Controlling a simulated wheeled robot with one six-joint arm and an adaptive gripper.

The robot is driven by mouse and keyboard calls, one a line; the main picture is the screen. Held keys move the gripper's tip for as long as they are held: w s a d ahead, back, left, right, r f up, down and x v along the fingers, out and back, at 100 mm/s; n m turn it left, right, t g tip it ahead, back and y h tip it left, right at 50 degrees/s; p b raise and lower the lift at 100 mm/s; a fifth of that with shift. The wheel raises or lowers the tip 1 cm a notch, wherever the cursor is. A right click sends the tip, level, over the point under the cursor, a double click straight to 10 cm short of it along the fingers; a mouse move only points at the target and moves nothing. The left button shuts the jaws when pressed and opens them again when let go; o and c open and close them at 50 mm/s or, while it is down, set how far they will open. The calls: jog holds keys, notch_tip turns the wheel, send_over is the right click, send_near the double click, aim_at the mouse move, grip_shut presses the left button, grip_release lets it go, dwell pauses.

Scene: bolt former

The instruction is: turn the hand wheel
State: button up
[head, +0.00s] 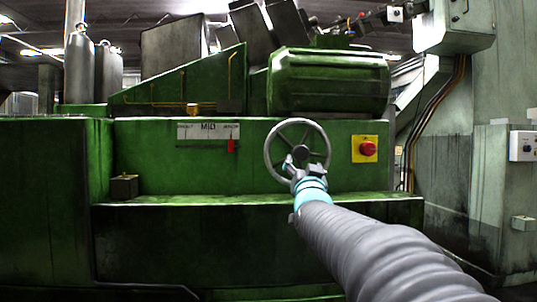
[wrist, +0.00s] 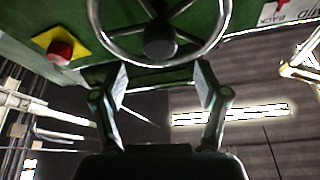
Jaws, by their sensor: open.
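The hand wheel (head: 269,158) is a grey metal ring with spokes, mounted on the front of the green machine in the head view. In the wrist view, part of the hand wheel (wrist: 160,40) shows at the top, with its dark hub and rim. My gripper (wrist: 160,82) is open, its two fingers wide apart and empty, with the tips close to the rim's lower edge in that picture. In the head view my gripper (head: 298,158) overlaps the wheel's lower middle, and my arm hides part of the rim. I cannot tell whether a finger touches it.
A red button on a yellow plate (head: 368,149) sits right of the wheel; the red button (wrist: 60,52) also shows in the wrist view. A label plate (head: 208,130) with a red pointer (head: 231,145) is left. A green ledge (head: 180,203) runs below the wheel.

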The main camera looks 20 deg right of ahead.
aim_at(301, 155)
jog(key=x, duration=0.8)
jog(key=shift+w+d, duration=0.1)
jog(key=shift+w, duration=0.1)
grip_shut()
